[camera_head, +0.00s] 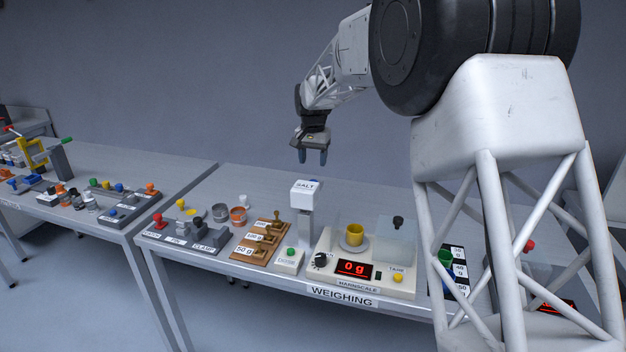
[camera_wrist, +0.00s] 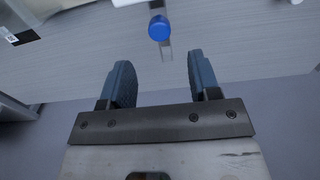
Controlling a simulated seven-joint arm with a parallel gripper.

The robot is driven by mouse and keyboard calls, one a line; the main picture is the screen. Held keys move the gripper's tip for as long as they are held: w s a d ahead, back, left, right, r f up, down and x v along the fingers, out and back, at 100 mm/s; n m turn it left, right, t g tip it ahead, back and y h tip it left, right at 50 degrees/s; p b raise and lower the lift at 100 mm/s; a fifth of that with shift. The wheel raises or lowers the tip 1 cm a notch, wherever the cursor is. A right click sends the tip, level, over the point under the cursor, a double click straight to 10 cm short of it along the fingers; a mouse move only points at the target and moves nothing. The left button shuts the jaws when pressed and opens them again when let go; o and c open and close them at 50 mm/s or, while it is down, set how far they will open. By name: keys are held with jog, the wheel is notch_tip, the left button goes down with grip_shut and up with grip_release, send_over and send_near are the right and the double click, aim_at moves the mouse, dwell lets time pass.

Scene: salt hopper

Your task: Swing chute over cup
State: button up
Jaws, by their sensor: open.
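The white salt hopper (camera_head: 306,194), marked SALT, stands on a grey post at the back of the weighing table. Its chute is not clearly visible in the head view. A yellow cup (camera_head: 354,234) stands upright on the pan of the scale (camera_head: 322,246), to the right of the hopper; the display reads 0 g. My gripper (camera_head: 313,157) is open and empty, pointing down above and behind the hopper. In the wrist view, a blue round knob (camera_wrist: 159,27) on a grey strip lies ahead of my open gripper (camera_wrist: 158,80), between the fingers' directions and apart from them.
A clear box with a black knob (camera_head: 398,222) stands right of the cup. Brass weights on a wooden block (camera_head: 261,243) and a DOSE box (camera_head: 289,261) lie left of the scale. My arm's base hides part of the table's right side.

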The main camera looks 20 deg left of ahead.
jog(key=shift+f, duration=3.6)
jog(key=shift+c, duration=0.3)
grip_shut()
